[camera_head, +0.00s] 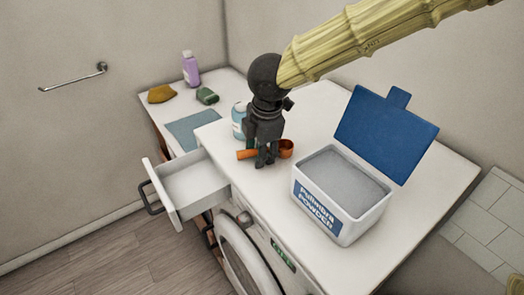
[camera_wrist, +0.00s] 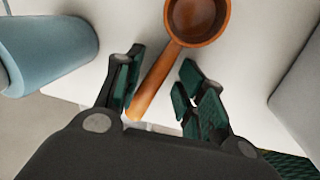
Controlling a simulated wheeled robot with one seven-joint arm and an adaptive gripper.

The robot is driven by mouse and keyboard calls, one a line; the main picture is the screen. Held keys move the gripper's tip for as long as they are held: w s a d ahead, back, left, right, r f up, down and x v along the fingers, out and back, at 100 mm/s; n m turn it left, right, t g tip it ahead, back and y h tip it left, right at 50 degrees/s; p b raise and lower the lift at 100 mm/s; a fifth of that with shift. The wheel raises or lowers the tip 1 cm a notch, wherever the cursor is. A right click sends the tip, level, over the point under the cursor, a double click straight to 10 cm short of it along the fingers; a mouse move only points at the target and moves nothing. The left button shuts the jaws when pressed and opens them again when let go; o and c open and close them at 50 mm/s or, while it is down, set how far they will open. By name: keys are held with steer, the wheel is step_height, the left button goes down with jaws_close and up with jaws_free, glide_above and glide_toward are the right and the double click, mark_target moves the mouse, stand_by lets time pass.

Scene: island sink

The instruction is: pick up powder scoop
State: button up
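The powder scoop is orange-brown, with a round bowl and a straight handle. In the head view the scoop (camera_head: 286,149) lies on the white counter left of the powder box, its handle pointing left. In the wrist view the scoop (camera_wrist: 196,18) has its bowl at the top and its handle running down between my fingers. My gripper (camera_head: 264,161) points down over the handle. In the wrist view my gripper (camera_wrist: 158,88) is open, with gaps visible between the pads and the handle. I cannot tell the exact height of the fingertips over the counter.
An open powder box (camera_head: 339,195) with a raised blue lid (camera_head: 386,130) stands right of the scoop. A light-blue bottle (camera_head: 238,121) stands just behind my gripper to the left. An open drawer (camera_head: 195,186) juts out at the front left. Counter (camera_head: 325,103) behind is clear.

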steer(key=shift+s+r, duration=0.2)
steer(key=shift+s, duration=0.4)
steer(key=shift+s+r, duration=0.15)
steer(key=shift+s, duration=0.45)
steer(key=shift+c, duration=0.5)
steer(key=c, duration=0.3)
steer(key=shift+w+f, duration=0.45)
steer(key=shift+w, duration=0.35)
steer(key=shift+c, duration=1)
steer(key=shift+s+r, duration=0.25)
steer(key=shift+s, duration=0.15)
steer(key=shift+w, duration=0.15)
steer(key=shift+w+r, duration=0.1)
step_height(320, 180, up, 10)
steer(key=b, duration=0.2)
steer(key=shift+b, duration=0.4)
jaws_close()
